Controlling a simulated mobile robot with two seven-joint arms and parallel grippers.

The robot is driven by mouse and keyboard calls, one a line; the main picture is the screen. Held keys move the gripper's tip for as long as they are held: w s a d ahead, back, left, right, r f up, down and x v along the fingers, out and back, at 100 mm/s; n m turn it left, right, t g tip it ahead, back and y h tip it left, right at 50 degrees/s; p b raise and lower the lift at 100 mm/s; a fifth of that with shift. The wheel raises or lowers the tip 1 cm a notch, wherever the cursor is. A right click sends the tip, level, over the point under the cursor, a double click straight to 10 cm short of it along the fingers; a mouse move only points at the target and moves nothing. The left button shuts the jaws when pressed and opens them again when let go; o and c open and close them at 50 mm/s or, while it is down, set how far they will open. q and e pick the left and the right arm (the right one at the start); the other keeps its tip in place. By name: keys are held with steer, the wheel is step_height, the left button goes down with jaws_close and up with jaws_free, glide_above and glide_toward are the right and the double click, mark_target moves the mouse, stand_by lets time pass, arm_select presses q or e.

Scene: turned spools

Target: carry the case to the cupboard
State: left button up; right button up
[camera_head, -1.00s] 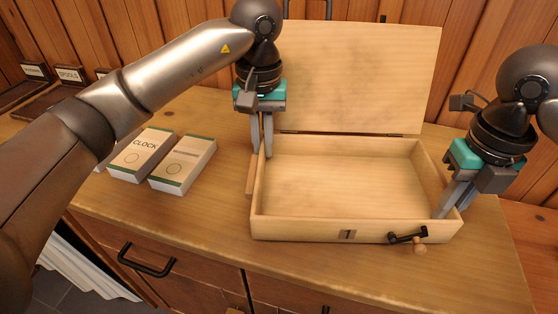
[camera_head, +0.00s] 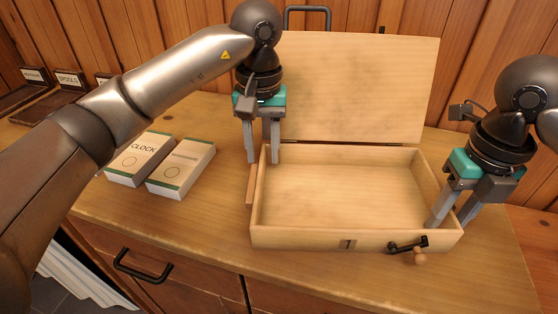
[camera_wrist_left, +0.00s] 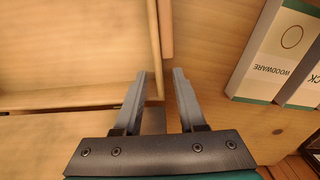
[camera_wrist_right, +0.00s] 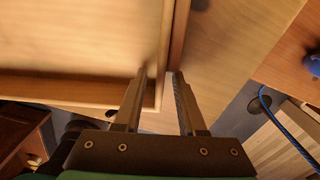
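I cannot tell whether any finger touches. No cupboard is clearly identifiable.
Two white boxes, one marked CLOCK (camera_head: 140,158), lie to the left. A dark handle (camera_head: 307,14) shows behind the lid. Drawer fronts with a black handle (camera_head: 143,270) are below.

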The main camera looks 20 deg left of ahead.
steer(key=shift+r, duration=0.1)
arm_select(q)
step_height(320, 180, up, 11)
steer(key=shift+r, duration=0.15)
arm_select(e)
step_height(320, 180, up, 12)
stand_by(0.7)
stand_by(0.5)
